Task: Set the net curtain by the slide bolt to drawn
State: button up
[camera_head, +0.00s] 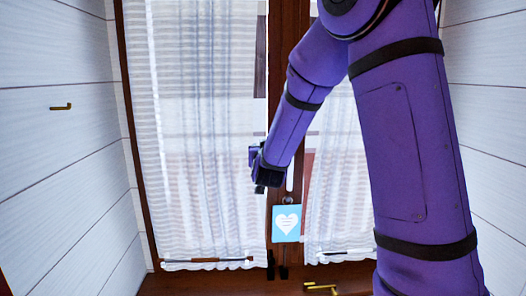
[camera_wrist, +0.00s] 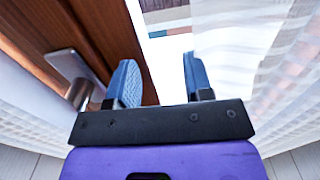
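Two white net curtains hang over the window. The left net curtain (camera_head: 200,150) spans nearly all of the left pane; its right edge is near the central wooden post. The right net curtain (camera_head: 335,190) is partly hidden behind my arm. A small dark fitting (camera_head: 270,265) sits low on the post; I cannot tell if it is the slide bolt. My gripper (camera_head: 258,188) is in front of the left curtain's right edge, beside the post. In the wrist view its blue fingers (camera_wrist: 160,85) are apart with nothing seen between them. Sheer curtain cloth (camera_wrist: 240,50) shows beyond the right finger.
A blue card with a white heart (camera_head: 287,223) hangs on the post below my gripper. A metal handle (camera_wrist: 75,75) is close to the left finger. A brass handle (camera_head: 320,287) shows at the bottom. A brass hook (camera_head: 61,107) is on the left white wall.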

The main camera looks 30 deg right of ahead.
jog(key=v, duration=1.1)
jog(key=shift+w, duration=0.1)
jog(key=s+a+r+n+g+y, duration=0.2)
jog(key=s+a+y, duration=0.1)
jog(key=s+y, duration=0.15)
jog(key=s+a+r+n+g+y, duration=0.1)
jog(key=s+a+n+g+y, duration=0.1)
jog(key=s+a+g+y, duration=0.3)
jog(key=s+d+n+g+h, duration=0.1)
jog(key=s+g, duration=0.3)
jog(key=s, duration=1.4)
jog(key=shift+d+r+h, duration=0.25)
jog(key=shift+d+h, duration=0.1)
jog(key=shift+d, duration=0.5)
